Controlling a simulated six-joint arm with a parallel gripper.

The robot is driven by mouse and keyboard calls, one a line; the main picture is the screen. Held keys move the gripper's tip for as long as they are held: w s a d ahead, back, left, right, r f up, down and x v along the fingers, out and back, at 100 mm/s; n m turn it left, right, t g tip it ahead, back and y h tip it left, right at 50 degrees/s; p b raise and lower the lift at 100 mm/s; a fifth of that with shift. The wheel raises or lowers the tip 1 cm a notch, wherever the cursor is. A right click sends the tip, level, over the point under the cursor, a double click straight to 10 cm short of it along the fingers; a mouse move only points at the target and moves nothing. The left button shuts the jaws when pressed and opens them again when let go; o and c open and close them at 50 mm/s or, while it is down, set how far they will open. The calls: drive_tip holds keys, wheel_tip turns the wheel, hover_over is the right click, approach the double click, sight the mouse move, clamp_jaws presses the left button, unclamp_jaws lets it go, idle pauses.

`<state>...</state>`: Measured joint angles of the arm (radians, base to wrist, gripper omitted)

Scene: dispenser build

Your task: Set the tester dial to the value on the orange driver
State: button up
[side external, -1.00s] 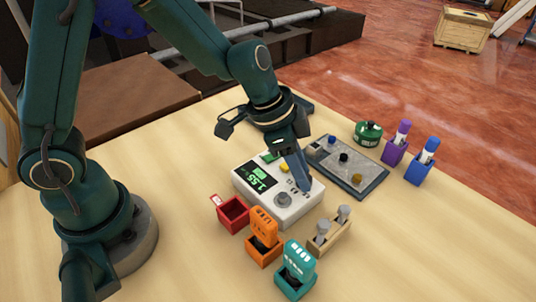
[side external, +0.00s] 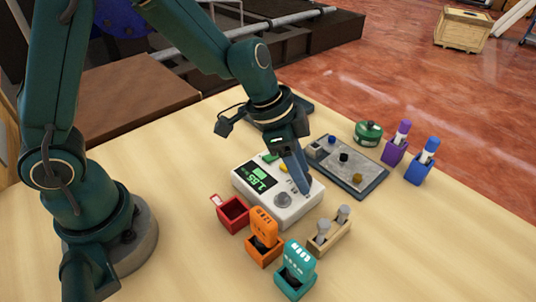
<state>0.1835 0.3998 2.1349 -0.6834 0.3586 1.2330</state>
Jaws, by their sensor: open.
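The tester (side external: 262,205) is a white box on the table with a green-lit display (side external: 261,180), a grey round dial (side external: 283,200) and small buttons. The display seems to read about 1.65, but the middle digit is hard to tell. The orange driver (side external: 263,226) stands upright in an orange holder; its marking is too small to read. My gripper (side external: 307,195) is open and empty, pointing down at the tester's right part, just right of the dial. I cannot tell whether its tips touch the tester.
A red empty bin (side external: 234,213), a teal driver (side external: 298,258) in its holder and a tan rack (side external: 329,236) stand close in front. A grey tray (side external: 350,166), green round part (side external: 368,133) and purple (side external: 395,150) and blue holders (side external: 418,170) lie behind right. The front left table is clear.

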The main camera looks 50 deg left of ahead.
sight(288, 182)
drive_tip(key=shift+v, duration=2.5)
drive_tip(key=s+a+r+n+t, duration=0.25)
drive_tip(key=s+a+r, duration=0.2)
drive_tip(key=r, duration=0.45)
drive_tip(key=s+a+f+n+y, duration=0.2)
drive_tip(key=s+n, duration=0.4)
drive_tip(key=s, duration=0.3)
drive_tip(key=shift+a+f+n+y, duration=0.3)
drive_tip(key=shift+a+y, duration=0.3)
drive_tip(key=shift+a, duration=0.3)
